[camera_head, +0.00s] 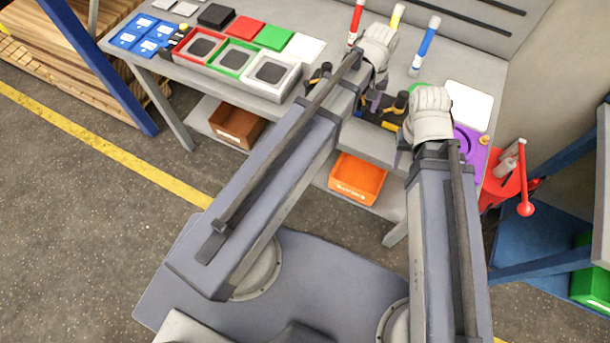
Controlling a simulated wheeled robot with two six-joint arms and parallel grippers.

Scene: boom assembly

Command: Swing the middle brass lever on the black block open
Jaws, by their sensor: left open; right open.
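The black block (369,113) lies on the grey bench between my two hands, largely hidden by my arms. Yellow brass-coloured pieces show at its front edge; I cannot tell which is the middle lever or how far it is swung. My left gripper (374,99) is at the block's back side, its white wrist housing above and behind it. My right gripper (402,152) is at the block's right front side, under its white housing. Both are open, with fingers small and partly hidden. I see nothing held in either, and contact with a lever cannot be told.
Red, yellow and blue markers (426,45) stand at the back. A white plate (469,103) and purple part (471,148) lie right. An orange bin (357,179) sits below.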

